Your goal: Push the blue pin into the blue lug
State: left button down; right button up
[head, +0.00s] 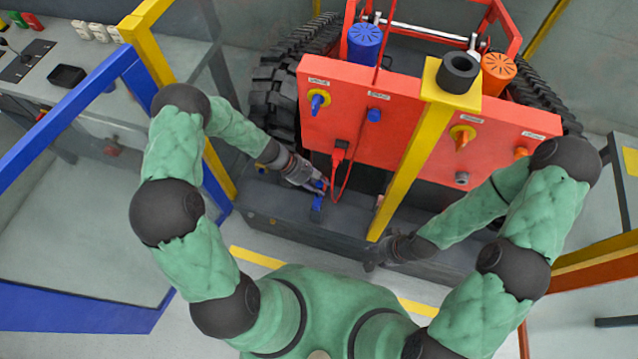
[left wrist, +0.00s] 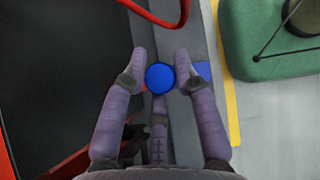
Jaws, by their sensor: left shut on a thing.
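The blue pin (left wrist: 160,77) shows its round head between the fingers of my left gripper (left wrist: 161,58) in the left wrist view. The gripper is shut on it. In the head view my left gripper (head: 318,184) is above the grey beam at the foot of the red panel. A blue block (head: 317,203), which looks like the blue lug, stands on the beam just below these fingertips. It shows partly in the left wrist view (left wrist: 203,70), right of the pin. The pin's lower end is hidden. My right gripper (head: 373,264) is low by the beam; its fingers are unclear.
The red panel (head: 340,85) carries knobs and a red cable (head: 342,180) hanging close to my left gripper. A yellow post (head: 410,165) stands between my arms, with a black ring on top. The grey beam (head: 270,212) runs below. A blue frame (head: 70,90) is at left.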

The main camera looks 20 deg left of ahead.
pick_arm(q)
jog(key=shift+f+b, duration=0.85)
jog(key=shift+f, duration=0.75)
dwell(1.4)
jog(key=shift+f, duration=0.2)
